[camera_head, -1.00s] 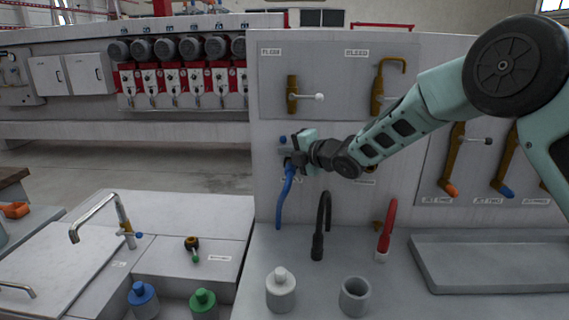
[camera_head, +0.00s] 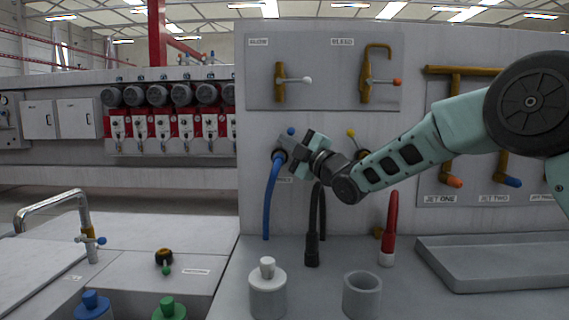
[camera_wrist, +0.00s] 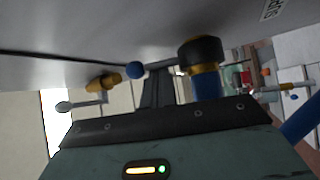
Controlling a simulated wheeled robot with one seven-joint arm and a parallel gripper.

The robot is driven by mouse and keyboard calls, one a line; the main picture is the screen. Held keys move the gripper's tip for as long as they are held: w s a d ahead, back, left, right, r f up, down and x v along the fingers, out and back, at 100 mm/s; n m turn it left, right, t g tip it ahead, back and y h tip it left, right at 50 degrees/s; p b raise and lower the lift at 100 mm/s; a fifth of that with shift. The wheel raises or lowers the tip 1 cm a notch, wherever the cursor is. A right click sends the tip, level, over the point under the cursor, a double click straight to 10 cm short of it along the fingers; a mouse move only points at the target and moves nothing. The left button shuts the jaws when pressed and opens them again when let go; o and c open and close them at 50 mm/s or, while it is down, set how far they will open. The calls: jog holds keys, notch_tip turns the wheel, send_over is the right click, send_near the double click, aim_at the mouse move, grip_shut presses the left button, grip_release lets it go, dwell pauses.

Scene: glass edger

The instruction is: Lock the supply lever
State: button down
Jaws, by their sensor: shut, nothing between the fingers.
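No label reading "supply" is legible, so I cannot tell for certain which lever it is. A lever with a blue ball knob (camera_head: 291,131) shows on the upright panel just above my gripper (camera_head: 288,150). The knob also shows in the wrist view (camera_wrist: 135,70), just left of my shut, dark fingers (camera_wrist: 156,90). The fingers hold nothing; I cannot tell whether they touch the lever. My gripper hides most of the fitting, where a blue hose (camera_head: 271,200) joins a black collar (camera_wrist: 200,50). Right of it stands a yellow-knobbed lever (camera_head: 351,133), its base partly behind my arm.
Above are the flow valve (camera_head: 280,82), with a white-tipped handle, and the bleed valve (camera_head: 367,80), with an orange-tipped handle. Below stand a black hose (camera_head: 313,240), a red handle (camera_head: 391,225), a white bottle (camera_head: 268,292) and a grey cup (camera_head: 362,295). A tray (camera_head: 480,285) lies right.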

jog(key=shift+d+f+m+t+b, duration=0.25)
jog(key=shift+m+t+b, duration=0.35)
jog(key=shift+b, duration=0.45)
jog(key=shift+r, duration=0.15)
jog(key=shift+b, duration=0.3)
